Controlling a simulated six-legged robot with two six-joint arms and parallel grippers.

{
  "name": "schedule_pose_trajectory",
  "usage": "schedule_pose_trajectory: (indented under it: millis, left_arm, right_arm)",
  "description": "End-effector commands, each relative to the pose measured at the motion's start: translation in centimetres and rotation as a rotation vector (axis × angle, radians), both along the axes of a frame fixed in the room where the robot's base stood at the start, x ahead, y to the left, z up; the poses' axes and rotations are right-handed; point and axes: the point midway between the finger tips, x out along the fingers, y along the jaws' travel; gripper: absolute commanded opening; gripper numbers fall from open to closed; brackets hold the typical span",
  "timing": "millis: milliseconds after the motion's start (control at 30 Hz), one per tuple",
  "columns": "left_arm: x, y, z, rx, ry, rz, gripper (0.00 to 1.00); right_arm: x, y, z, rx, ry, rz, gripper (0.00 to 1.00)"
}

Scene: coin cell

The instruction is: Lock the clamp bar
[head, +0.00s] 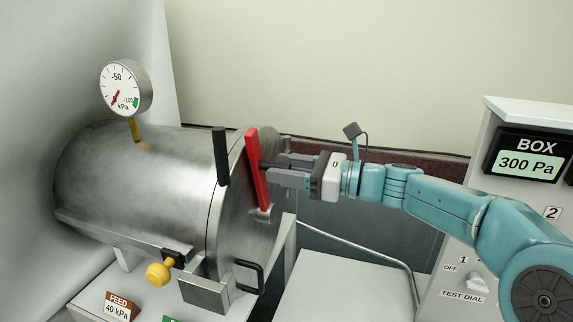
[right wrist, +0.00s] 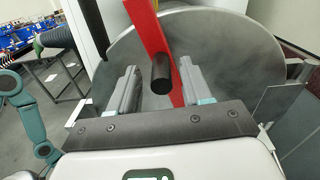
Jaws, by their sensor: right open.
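The red clamp bar (head: 255,165) lies across the round metal door (head: 232,215) of the steel chamber, near upright with a slight tilt. It also shows in the right wrist view (right wrist: 148,30), where a short black peg (right wrist: 161,70) sticks out from it toward the camera. My right gripper (head: 276,168) is open in front of the door, its two grey fingers pointing at the bar. In the right wrist view the peg stands between the open fingers, with a gap on each side. My left gripper is not in view.
A black upright handle (head: 220,155) stands beside the bar, and a black pull handle (head: 252,276) sits low on the door. A yellow knob (head: 158,274) and a dial gauge (head: 125,88) are on the chamber. A control box reading 300 Pa (head: 528,155) stands right.

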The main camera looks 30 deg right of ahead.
Motion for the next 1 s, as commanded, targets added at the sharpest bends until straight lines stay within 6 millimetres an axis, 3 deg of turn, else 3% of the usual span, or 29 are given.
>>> schedule_pose_trajectory:
  millis: [233,267,400,733,1000]
  left_arm:
    - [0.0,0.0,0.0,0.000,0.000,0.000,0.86]
    - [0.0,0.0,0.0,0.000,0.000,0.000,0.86]
    - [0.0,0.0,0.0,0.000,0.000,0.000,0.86]
    - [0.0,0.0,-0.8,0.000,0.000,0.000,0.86]
    - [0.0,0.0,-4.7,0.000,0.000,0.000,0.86]
  right_arm:
    - [0.1,0.1,0.0,0.000,0.000,0.000,0.48]
    - [0.1,0.1,0.0,0.000,0.000,0.000,0.42]
    - [0.1,0.1,0.0,0.000,0.000,0.000,0.00]
    - [-0.2,0.3,-0.3,-0.018,-0.019,0.000,0.00]
    - [-1.6,1.8,-1.7,-0.123,-0.114,0.000,0.00]
